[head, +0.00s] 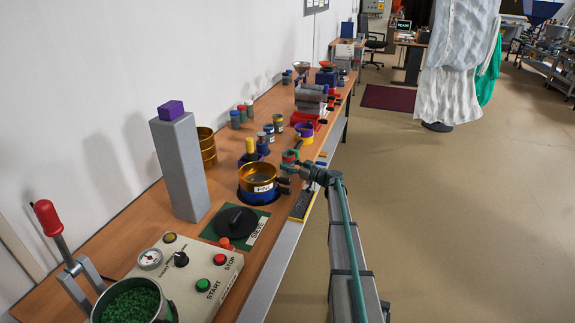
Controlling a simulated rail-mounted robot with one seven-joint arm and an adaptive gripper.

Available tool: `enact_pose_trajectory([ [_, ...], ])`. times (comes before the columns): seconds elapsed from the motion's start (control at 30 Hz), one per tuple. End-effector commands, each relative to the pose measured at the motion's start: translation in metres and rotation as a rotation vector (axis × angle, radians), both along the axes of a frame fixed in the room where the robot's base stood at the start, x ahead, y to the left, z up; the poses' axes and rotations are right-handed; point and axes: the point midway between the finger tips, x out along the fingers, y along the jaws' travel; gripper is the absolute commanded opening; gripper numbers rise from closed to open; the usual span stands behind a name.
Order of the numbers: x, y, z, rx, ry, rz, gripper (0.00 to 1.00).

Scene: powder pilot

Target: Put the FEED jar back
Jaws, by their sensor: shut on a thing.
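My gripper (291,164) is at the front edge of the long bench, just right of and behind the gold pan. Several small jars stand further back on the bench: a blue-capped pair (262,143), one with a yellowish band (278,123), and a row with green and red caps (242,112).
A gold pan (258,178) sits on a blue base near my gripper. A tall grey column (180,165), a gold cylinder (207,148) and a control box (188,265) stand nearer. Grey and red machines (311,98) stand further back.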

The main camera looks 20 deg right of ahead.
Motion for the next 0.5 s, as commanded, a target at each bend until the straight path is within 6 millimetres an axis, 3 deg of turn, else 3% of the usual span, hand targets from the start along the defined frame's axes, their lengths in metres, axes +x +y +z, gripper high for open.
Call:
enact_pose_trajectory([
  [0.03, 0.0089, 0.0044, 0.0017, 0.001, 0.001, 0.001, 0.0],
  [0.5, 0.006, 0.0038, -0.008, 0.001, -0.001, 0.0, 0.0],
])
